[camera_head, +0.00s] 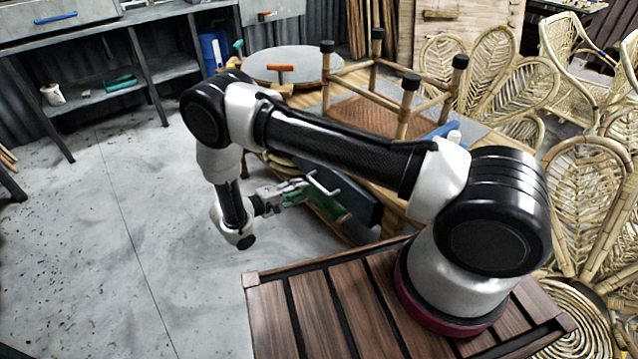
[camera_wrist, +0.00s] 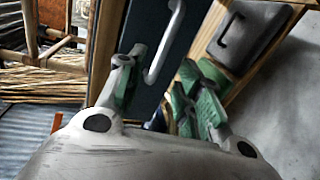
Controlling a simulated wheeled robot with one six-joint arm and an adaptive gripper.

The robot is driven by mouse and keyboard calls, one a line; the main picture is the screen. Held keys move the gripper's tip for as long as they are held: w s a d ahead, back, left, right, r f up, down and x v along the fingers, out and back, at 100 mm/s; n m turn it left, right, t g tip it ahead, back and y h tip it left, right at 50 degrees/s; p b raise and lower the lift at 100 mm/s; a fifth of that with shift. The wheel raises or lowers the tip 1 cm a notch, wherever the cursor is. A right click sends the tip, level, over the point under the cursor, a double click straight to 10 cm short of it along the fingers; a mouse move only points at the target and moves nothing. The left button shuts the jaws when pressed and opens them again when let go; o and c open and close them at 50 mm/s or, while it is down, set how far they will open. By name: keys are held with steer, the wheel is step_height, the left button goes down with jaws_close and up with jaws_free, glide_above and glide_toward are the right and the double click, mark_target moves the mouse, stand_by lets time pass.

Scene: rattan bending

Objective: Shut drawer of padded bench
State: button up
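The drawer's dark blue front (camera_head: 358,205) stands beside the wooden bench in the head view, with a pale bar handle (camera_head: 322,184) on it. In the wrist view the blue front (camera_wrist: 150,85) fills the middle and the handle (camera_wrist: 166,45) runs down it at a slant. My gripper (camera_head: 292,190) is close to the handle; in the wrist view its green-padded fingers (camera_wrist: 165,78) are spread apart with nothing visibly held between them. I cannot tell whether it touches the drawer. My arm hides much of the bench, so how far the drawer stands out is unclear.
A wooden stool (camera_head: 375,105) lies upturned behind my arm, near a round grey disc (camera_head: 288,64). Rattan chair backs (camera_head: 500,75) crowd the right. A grey case (camera_wrist: 250,32) with a black handle shows in the wrist view. The grey floor (camera_head: 110,220) at left is clear.

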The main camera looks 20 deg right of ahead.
mark_target(316, 182)
steer(key=shift+m, duration=0.5)
steer(key=x, duration=0.7)
steer(key=shift+w+d, duration=0.15)
steer(key=shift+d, duration=0.25)
jaws_close()
